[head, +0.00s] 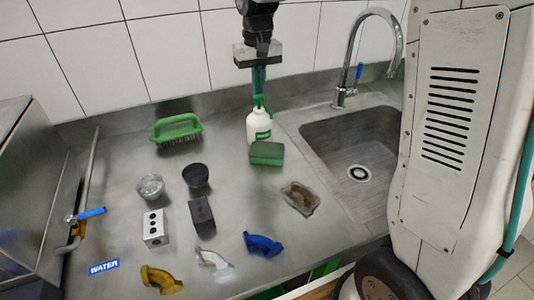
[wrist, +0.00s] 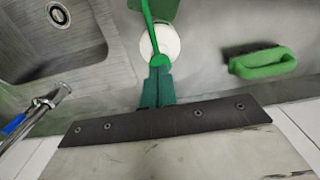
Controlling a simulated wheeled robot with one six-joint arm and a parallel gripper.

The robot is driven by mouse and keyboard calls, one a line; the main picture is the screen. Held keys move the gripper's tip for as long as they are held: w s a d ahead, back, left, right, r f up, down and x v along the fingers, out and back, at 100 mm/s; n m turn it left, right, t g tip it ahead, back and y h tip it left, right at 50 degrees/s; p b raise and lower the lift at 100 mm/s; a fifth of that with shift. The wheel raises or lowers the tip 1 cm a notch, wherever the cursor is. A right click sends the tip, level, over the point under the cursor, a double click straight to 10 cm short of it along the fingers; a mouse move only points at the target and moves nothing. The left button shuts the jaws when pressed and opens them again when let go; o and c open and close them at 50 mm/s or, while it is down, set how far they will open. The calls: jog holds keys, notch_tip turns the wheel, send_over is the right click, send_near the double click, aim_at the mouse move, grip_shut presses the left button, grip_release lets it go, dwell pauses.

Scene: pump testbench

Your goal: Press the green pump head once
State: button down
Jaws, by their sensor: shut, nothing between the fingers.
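The white pump bottle (head: 259,128) with a green label stands upright on the steel counter, left of the sink. Its green pump head (head: 262,102) is on top. My gripper (head: 258,90) has teal fingers, shut and empty, pointing down directly over the pump head. The tips look very close to it; I cannot tell if they touch. In the wrist view, my fingertips (wrist: 159,62) lie over the white bottle (wrist: 168,40), with green pump parts (wrist: 122,72) beside them. The fingers partly hide the pump head.
A green sponge (head: 266,153) lies just in front of the bottle. A green brush (head: 177,129) is to the left. The sink (head: 350,150) and faucet (head: 345,90) are at the right. Several small parts, including a blue one (head: 262,244), lie on the front counter.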

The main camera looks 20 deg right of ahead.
jog(key=shift+f, duration=0.95)
jog(key=shift+r, duration=1.45)
jog(key=shift+r, duration=0.1)
notch_tip(320, 180, up, 6)
jog(key=shift+f, duration=0.1)
jog(key=shift+f, duration=0.1)
